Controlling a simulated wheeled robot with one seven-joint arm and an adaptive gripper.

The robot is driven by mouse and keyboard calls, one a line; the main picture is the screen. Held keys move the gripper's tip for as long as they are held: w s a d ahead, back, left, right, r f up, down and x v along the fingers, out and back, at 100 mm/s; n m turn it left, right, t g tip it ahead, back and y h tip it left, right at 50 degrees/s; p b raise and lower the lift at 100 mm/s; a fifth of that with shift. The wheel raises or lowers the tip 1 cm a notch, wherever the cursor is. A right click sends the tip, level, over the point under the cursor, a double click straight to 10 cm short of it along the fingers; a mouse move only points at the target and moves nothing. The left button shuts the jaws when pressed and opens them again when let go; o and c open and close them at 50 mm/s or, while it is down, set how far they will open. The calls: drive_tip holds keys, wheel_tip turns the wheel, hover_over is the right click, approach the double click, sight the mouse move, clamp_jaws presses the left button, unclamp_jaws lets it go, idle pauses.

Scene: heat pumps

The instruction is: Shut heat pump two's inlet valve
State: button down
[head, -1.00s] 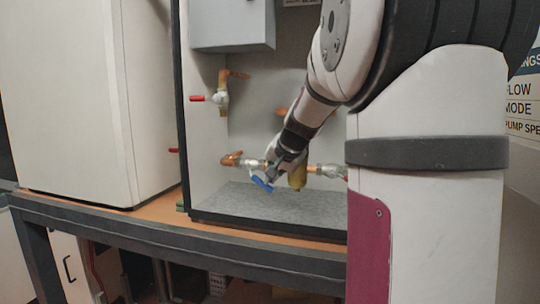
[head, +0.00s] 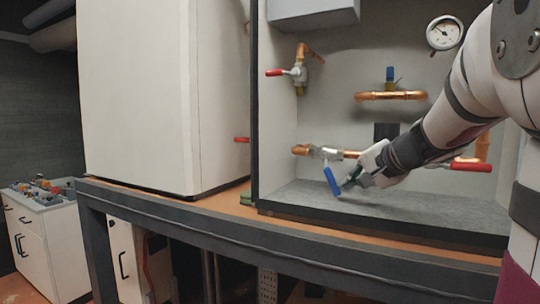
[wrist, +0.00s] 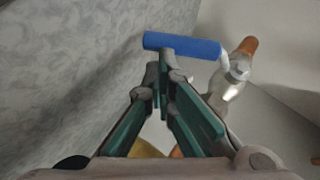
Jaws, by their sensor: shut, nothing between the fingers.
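A valve (head: 325,153) with a blue lever sits on the low copper pipe inside the open cabinet. Its blue lever (head: 331,181) hangs steeply down, across the pipe, with its lower end tilted slightly right. My gripper (head: 347,186) is shut and empty, just right of the lever's lower part. In the wrist view the blue lever (wrist: 183,45) lies across, just beyond my closed fingertips (wrist: 164,70), with the metal valve body (wrist: 232,80) to the right. I cannot tell whether the fingertips touch the lever. No label showing which pump this is can be read.
Red-handled valves sit at the upper left (head: 290,73) and lower right (head: 470,166). Another blue-handled valve (head: 390,74) stands above a copper pipe, near a gauge (head: 444,33). A grey cabinet floor (head: 300,196) lies below. A closed white cabinet (head: 140,100) stands left.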

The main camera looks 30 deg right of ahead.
sight(337, 189)
drive_tip(key=shift+w+a+f+m+t+y+b, duration=0.25)
drive_tip(key=shift+w+f+t+b, duration=0.35)
drive_tip(key=shift+b, duration=1.8)
drive_tip(key=shift+w+a+f+m+t+y+b, duration=0.2)
drive_tip(key=shift+w+f+m+t+b, duration=0.4)
drive_tip(key=shift+b, duration=1.8)
drive_tip(key=t+b, duration=0.1)
drive_tip(key=b, duration=0.2)
drive_tip(key=shift+a+f, duration=0.15)
drive_tip(key=shift+a, duration=0.05)
drive_tip(key=shift+w+a+t+b, duration=0.1)
drive_tip(key=shift+w+t+b, duration=0.05)
drive_tip(key=shift+t+b, duration=0.3)
